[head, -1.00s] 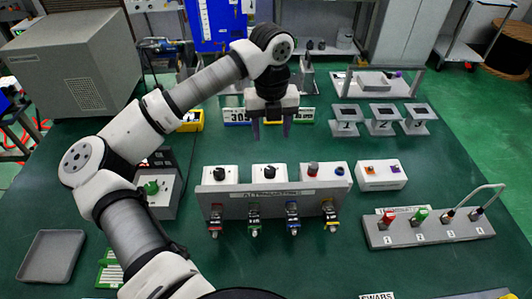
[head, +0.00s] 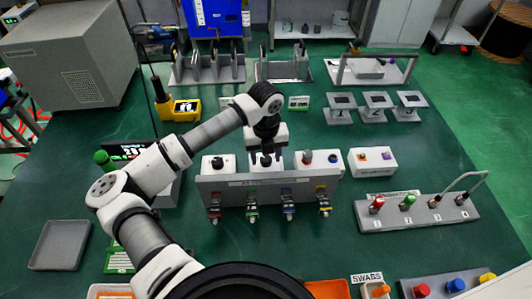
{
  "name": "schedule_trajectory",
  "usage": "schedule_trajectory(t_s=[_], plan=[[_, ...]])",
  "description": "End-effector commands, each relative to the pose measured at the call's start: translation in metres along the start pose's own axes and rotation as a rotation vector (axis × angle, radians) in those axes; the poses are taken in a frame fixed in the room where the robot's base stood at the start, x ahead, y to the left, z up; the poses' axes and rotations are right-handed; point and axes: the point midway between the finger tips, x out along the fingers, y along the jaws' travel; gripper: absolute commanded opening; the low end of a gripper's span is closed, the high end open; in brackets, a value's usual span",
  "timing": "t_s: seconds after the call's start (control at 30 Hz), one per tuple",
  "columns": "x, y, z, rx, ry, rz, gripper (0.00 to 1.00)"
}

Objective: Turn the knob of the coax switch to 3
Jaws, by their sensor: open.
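A row of white boxes stands behind a grey panel. The left box (head: 213,173) has a black knob (head: 217,162) on top. The middle box (head: 286,168) is partly hidden under my gripper (head: 266,160). I cannot read which box is the coax switch, nor any position numbers. My gripper points down with its fingers apart, low over the middle box at its black knob; whether they touch it I cannot tell.
The grey panel (head: 268,200) with several coloured connectors stands in front of the boxes. A small white box (head: 372,162) is to the right, and a connector strip (head: 415,214) further right. A grey tray (head: 60,246) lies at the left.

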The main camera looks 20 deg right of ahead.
Motion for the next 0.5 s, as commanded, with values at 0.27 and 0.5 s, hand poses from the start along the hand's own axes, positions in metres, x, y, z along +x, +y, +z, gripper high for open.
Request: schedule_trajectory(t_s=[0.27,0.5], plan=[[0.0,0.0,0.0001,0.0,0.0,0.0,0.41],[-0.0003,0.0,0.0001,0.0,0.0,0.0,0.1]])
